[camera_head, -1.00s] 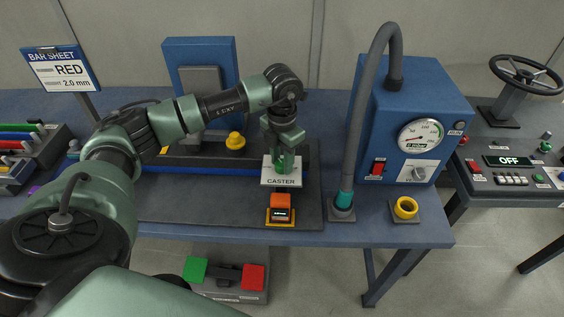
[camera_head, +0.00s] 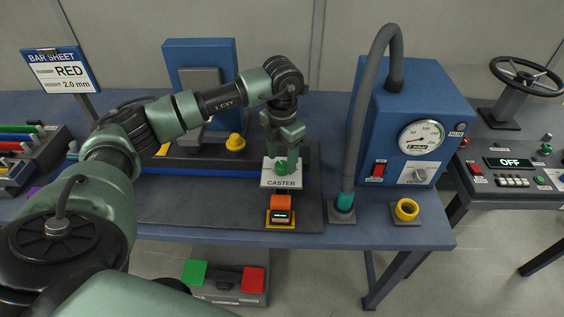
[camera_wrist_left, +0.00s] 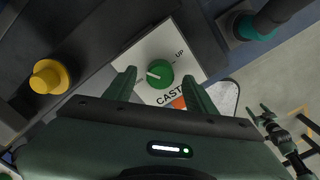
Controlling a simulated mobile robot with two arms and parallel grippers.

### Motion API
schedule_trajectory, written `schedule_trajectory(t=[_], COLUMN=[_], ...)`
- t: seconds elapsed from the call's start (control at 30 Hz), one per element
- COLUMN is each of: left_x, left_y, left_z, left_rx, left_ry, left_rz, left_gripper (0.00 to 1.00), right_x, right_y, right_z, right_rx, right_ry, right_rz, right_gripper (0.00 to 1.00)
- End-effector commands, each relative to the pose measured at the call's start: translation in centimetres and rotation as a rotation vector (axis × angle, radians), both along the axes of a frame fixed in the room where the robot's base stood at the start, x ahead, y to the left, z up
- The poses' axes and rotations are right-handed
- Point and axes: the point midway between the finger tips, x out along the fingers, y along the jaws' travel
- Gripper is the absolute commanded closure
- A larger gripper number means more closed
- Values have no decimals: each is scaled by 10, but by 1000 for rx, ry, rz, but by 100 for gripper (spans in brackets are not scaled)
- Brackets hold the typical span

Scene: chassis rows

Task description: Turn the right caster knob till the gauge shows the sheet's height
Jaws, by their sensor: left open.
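The sheet (camera_head: 65,72) stands at the back left in the head view and reads RED, 2.0 mm. The green caster knob (camera_head: 281,166) sits on a white plate marked CASTER (camera_head: 281,182). It also shows in the left wrist view (camera_wrist_left: 160,74), its white pointer mark turned leftward, away from UP. My left gripper (camera_head: 284,148) is open just above the knob, a finger to each side in the wrist view, apart from it. The orange gauge (camera_head: 280,206) stands in front of the plate; its small display is lit but too small to read.
A yellow knob (camera_head: 235,141) is left of the caster plate. A blue cabinet (camera_head: 408,115) with a dial and a hose (camera_head: 358,120) stands close on the right, with a yellow ring (camera_head: 405,209) before it. Red and green pedals (camera_head: 253,279) are below the bench.

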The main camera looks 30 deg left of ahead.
Motion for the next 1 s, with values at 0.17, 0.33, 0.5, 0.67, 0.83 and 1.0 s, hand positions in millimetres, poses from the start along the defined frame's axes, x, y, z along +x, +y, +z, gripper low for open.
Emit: schedule_trajectory(t=[0.17, 0.33, 0.5, 0.67, 0.83, 1.0], left_x=[1, 1, 0, 0, 0, 0], left_y=[0, 0, 0, 0, 0, 0], left_z=[31, 52, 59, 59, 59, 59], left_rx=[-1, -2, -1, -1, -1, -1], left_ry=[-5, -3, -1, -1, 0, 0], left_rz=[0, 0, 0, 0, 0, 0], left_gripper=[45, 45, 45, 45, 45, 45], right_x=[0, 0, 0, 0, 0, 1], right_y=[0, 0, 0, 0, 0, 0], right_z=[-11, -15, -15, -15, -15, -15], right_rx=[0, 0, 0, 0, 0, 0], right_ry=[0, 0, 0, -1, -1, -1], right_rz=[0, 0, 0, 0, 0, 0], right_gripper=[28, 28, 28, 28, 28, 28])
